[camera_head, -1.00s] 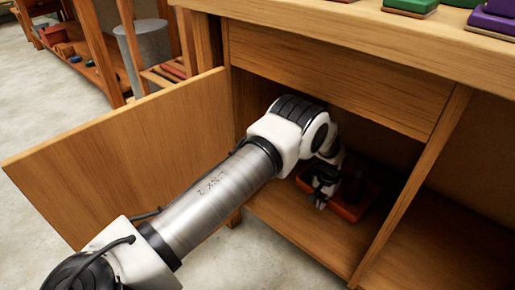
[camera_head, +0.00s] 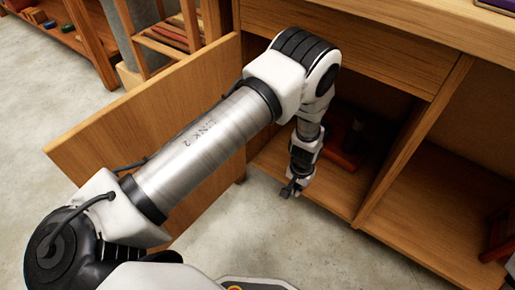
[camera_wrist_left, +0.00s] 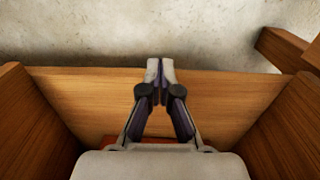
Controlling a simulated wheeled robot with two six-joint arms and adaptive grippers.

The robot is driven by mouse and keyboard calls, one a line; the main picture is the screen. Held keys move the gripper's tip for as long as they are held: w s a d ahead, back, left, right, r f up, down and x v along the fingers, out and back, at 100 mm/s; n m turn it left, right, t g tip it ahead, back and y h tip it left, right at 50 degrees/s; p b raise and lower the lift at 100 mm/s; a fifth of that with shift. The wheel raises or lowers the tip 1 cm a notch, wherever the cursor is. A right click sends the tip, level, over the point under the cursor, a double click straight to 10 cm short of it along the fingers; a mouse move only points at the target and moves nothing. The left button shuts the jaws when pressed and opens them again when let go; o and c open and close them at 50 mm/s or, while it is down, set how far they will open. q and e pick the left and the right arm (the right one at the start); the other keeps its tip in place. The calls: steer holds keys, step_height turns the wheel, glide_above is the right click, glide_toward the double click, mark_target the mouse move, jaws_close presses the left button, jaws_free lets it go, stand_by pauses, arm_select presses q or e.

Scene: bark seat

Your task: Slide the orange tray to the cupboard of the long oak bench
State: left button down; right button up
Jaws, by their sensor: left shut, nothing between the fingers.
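The orange tray (camera_head: 341,158) sits inside the open cupboard (camera_head: 318,190) of the long oak bench (camera_head: 350,40), towards the back, partly hidden by my left arm. A dark upright object (camera_head: 353,138) stands on it. In the left wrist view a thin strip of the tray (camera_wrist_left: 160,140) shows behind the gripper. My left gripper (camera_head: 288,190) is shut and empty, pointing down at the front edge of the cupboard floor; it also shows in the left wrist view (camera_wrist_left: 160,65). It is apart from the tray. My right gripper is not in view.
The cupboard's oak door (camera_head: 140,130) stands open on the left. An upright divider (camera_head: 415,140) separates the cupboard from an open bay on the right, where a dark red object (camera_head: 500,235) sits. Bare concrete floor (camera_head: 290,235) lies in front.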

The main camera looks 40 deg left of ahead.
arm_select(q)
step_height(320, 180, up, 9)
steer(key=p, duration=0.4)
steer(key=s+a+f+g+b, duration=0.1)
steer(key=s+a+f, duration=0.1)
steer(key=s, duration=0.4)
steer(key=s+a+f+g+b, duration=0.1)
steer(key=s+a+f, duration=0.2)
steer(key=s+f, duration=0.2)
steer(key=shift+s+f+n+b, duration=0.3)
steer(key=shift+s+n, duration=0.1)
steer(key=shift+s, duration=0.35)
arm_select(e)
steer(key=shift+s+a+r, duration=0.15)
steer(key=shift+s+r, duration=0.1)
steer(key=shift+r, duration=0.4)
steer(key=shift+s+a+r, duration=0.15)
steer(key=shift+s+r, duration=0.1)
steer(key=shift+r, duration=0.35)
